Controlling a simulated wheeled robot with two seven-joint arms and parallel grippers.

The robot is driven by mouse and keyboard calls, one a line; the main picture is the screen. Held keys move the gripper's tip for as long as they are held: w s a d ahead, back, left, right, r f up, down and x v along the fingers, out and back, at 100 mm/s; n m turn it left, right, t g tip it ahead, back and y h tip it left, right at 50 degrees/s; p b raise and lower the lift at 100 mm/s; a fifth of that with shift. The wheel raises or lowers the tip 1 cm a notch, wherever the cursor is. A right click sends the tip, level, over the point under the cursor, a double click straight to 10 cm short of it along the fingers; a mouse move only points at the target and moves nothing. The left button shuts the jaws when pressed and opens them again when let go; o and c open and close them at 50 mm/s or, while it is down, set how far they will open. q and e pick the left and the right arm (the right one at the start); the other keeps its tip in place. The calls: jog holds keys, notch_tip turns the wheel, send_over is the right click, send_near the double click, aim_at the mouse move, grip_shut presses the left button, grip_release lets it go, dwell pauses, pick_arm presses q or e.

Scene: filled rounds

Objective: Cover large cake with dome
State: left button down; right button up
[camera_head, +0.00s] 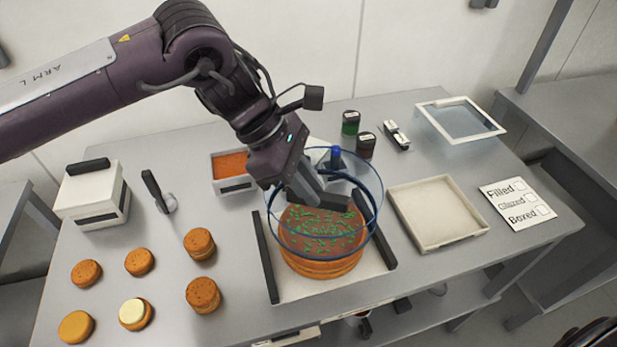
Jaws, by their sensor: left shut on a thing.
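The large cake (318,262) is round, orange-brown, with green bits on its brown top. It sits on a white tray (338,286) with black side handles. A clear dome with blue rims (381,200) overlaps the cake in the picture. Its lower rim crosses the cake's upper part, and the cake's lower side shows below it. I cannot tell whether the dome touches the cake. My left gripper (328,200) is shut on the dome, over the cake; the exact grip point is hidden. My right gripper is not in view.
Several small cakes (202,295) stand at front left. A white box (92,194), a scraper (160,193) and an orange-filled tub (231,165) are behind. Dark jars (365,146), an empty tray (438,213), a clear-topped lid (461,119) and a label card (517,203) lie right.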

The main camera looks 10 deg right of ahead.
aim_at(309, 208)
pick_arm(q)
notch_tip(309, 208, down, 6)
jog(key=b, duration=0.3)
jog(key=shift+r, duration=0.1)
jog(key=shift+f+b, duration=2.25)
jog(key=shift+f, duration=0.35)
jog(key=shift+f+b, duration=0.2)
jog(key=shift+b, duration=0.25)
jog(key=c, duration=1.3)
grip_release()
jog(key=shift+o, duration=0.7)
jog(key=o, duration=0.4)
jog(key=shift+r, duration=0.15)
